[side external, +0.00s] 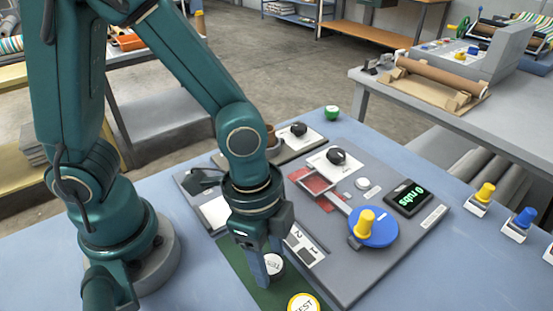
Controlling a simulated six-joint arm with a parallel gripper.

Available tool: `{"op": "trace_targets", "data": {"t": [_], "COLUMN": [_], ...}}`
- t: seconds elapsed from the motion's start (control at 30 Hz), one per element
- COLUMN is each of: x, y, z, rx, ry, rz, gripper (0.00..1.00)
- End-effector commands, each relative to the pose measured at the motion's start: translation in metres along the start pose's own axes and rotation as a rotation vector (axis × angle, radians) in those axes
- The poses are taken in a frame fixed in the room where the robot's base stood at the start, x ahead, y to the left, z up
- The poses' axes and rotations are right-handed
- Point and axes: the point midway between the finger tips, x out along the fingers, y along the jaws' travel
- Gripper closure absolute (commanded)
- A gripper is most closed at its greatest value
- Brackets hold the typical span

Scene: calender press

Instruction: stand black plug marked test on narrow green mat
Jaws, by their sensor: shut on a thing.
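My gripper (268,262) points down over the narrow green mat (235,258) at the front centre. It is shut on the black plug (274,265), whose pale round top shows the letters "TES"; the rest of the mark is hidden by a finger. The plug looks roughly upright. I cannot tell whether its base touches the mat. A yellow-rimmed plug marked "EST" (303,303), its first letter unclear, stands at the mat's near end, cut by the bottom edge.
Right of the mat lies a grey panel (405,250) with a blue disc (372,228) bearing a yellow knob, a display reading "0 rubs" (408,197) and black knobs. Yellow (485,193) and blue (525,217) knobs stand at the right. The blue table is clear at lower left.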

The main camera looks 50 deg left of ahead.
Motion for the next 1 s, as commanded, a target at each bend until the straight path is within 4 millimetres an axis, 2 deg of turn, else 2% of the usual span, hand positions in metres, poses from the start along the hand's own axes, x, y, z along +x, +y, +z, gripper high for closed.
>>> {"op": "trace_targets", "data": {"t": [1.0], "x": [0.0063], "y": [0.0001], "z": [0.0007], "rx": [0.000], "ry": [0.000], "rz": [0.000], "gripper": [1.00]}}
